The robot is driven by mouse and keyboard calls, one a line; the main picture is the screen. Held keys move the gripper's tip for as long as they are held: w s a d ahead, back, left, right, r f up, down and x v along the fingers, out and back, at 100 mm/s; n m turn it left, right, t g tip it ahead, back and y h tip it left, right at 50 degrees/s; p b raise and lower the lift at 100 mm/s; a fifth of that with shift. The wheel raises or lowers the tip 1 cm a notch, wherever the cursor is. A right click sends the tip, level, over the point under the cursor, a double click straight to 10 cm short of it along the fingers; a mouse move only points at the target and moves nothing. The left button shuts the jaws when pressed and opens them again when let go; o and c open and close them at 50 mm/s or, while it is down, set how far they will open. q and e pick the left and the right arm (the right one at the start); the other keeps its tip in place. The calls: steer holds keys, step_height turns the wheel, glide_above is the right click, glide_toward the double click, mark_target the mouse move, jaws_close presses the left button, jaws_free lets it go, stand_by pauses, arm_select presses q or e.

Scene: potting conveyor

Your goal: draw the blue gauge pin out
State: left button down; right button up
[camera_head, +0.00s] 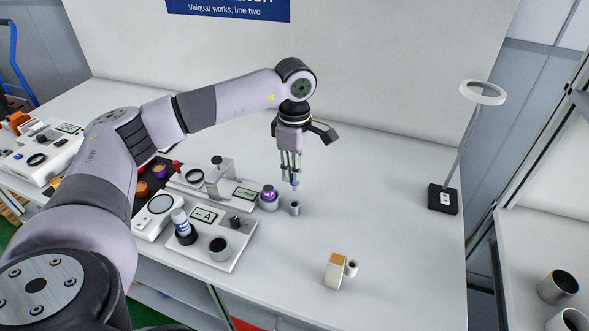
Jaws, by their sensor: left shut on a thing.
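My left gripper (293,180) hangs fingers down over the middle of the white bench. It is shut on a slim pin with blue on it, the blue gauge pin (295,185), of which only a little shows between and below the fingertips. A small grey cylinder (294,209) stands on the bench just below the pin. I cannot tell whether the pin's lower end is still inside it. A grey holder with a purple top (269,195) stands just left of the cylinder. My right gripper is not in view.
A white fixture plate (240,259) with a display and a grey cup (219,248) lies front left of the gripper. A wooden-faced block (336,270) stands at the front. A ring lamp (482,93) stands at right. The bench between is clear.

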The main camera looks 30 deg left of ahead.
arm_select(q)
steer(key=shift+r+p, duration=1.9)
steer(key=shift+r, duration=1.3)
